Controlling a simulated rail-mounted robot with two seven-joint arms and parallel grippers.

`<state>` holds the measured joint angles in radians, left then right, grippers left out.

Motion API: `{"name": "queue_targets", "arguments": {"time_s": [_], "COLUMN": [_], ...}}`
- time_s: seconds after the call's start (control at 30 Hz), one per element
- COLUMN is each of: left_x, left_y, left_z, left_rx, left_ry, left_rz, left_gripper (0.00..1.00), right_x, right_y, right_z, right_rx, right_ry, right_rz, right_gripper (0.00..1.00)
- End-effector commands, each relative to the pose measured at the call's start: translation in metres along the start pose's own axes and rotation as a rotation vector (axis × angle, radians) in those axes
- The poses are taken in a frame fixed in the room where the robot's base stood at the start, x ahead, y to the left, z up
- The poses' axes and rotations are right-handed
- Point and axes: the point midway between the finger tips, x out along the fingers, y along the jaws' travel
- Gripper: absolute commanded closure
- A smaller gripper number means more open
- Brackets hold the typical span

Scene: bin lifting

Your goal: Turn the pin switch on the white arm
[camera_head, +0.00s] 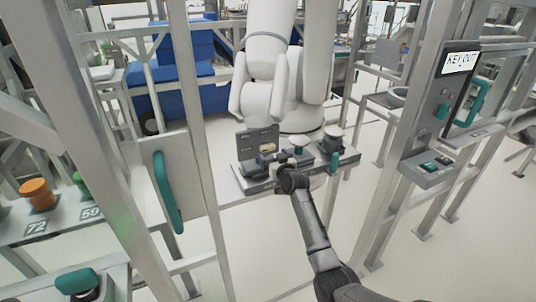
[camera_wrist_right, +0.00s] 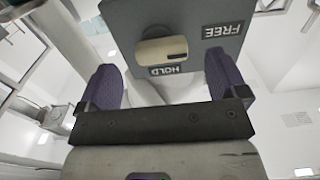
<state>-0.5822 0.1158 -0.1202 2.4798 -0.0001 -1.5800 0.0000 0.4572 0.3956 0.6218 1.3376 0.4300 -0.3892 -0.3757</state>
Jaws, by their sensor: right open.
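The white arm (camera_head: 285,60) stands at the middle back of the head view, behind a grey base plate (camera_head: 258,183). An upright grey panel (camera_head: 258,140) stands on this plate. In the right wrist view, the panel (camera_wrist_right: 190,14) carries a pale pin switch (camera_wrist_right: 162,49), a HOLD label below it and a FREE label to its right. The switch's long side lies roughly level across the picture. My right gripper (camera_head: 272,157) is in front of the panel. Its purple fingers (camera_wrist_right: 165,80) are open, one on each side of the switch and apart from it. My left gripper is out of view.
Metal frame posts stand left and right of the opening. A gate with a teal handle (camera_head: 167,190) is at the left. A control box (camera_head: 430,165) with a KEY OUT sign (camera_head: 461,62) is at the right. Orange (camera_head: 37,194) and green knobs sit at the far left.

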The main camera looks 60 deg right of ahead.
Motion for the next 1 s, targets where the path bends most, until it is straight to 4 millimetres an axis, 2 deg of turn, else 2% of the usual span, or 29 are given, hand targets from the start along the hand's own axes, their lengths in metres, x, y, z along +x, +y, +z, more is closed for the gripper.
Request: {"name": "queue_targets", "arguments": {"time_s": [0.2,0.4,0.9,1.0], "left_x": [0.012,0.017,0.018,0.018], "left_y": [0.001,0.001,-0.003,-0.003], "left_z": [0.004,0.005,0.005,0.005], "left_rx": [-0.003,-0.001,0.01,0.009], "left_ry": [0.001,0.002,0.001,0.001], "left_rz": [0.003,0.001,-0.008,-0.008], "left_gripper": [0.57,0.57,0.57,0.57], "right_x": [0.03,0.044,0.05,0.05], "right_y": [0.0,0.0,0.0,0.0], "right_z": [0.001,0.001,0.0,0.0], "right_rx": [0.0,-0.001,-0.001,-0.001], "right_ry": [0.0,0.0,-0.001,-0.001], "right_rz": [0.0,-0.001,-0.001,-0.001], "right_gripper": [0.08,0.08,0.08,0.18]}}
